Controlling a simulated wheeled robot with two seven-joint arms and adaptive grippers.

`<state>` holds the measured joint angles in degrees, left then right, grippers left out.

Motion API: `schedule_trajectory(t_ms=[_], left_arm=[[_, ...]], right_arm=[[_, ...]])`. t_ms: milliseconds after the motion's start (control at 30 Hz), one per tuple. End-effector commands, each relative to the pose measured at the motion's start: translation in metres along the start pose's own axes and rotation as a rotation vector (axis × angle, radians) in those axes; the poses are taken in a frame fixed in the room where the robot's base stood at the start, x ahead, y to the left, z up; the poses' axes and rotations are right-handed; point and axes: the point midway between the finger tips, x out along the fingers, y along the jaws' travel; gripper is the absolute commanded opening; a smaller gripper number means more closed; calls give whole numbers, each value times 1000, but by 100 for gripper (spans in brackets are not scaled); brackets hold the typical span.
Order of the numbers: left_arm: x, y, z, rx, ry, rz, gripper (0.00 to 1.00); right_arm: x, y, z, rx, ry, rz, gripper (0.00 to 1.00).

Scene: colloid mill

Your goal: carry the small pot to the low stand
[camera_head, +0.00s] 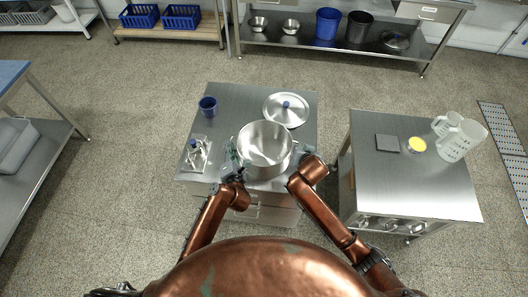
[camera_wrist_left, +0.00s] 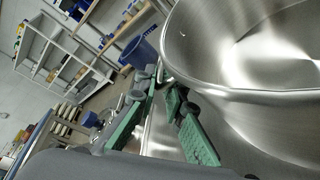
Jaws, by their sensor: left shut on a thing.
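The steel pot (camera_head: 265,148) is open, upright and empty, near the front edge of the middle steel table; I cannot tell whether it touches the top. Its wall and rim fill the right of the left wrist view (camera_wrist_left: 245,95). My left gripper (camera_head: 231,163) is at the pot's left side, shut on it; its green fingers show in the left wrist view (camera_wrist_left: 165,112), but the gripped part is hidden. My right gripper (camera_head: 299,160) is at the pot's right side; its fingers are not clear. I cannot tell which surface is the low stand.
Floor separates the tables.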

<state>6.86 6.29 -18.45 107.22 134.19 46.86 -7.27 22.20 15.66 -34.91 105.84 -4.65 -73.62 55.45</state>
Motion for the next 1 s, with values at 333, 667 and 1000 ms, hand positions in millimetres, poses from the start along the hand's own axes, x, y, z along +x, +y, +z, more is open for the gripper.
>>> schedule_trajectory(t_ms=[333, 667, 1000], left_arm=[[-1, 2, 3, -2, -3, -1, 0], [-7, 26, 18, -6, -10, 9, 0], [-14, 54, 36, -9, -18, 18, 0]], right_arm=[[-2, -1, -4, -1, 5, -2, 0], [-22, -7, -24, -2, 18, -5, 0], [-45, -14, -48, -3, 29, -7, 0]])
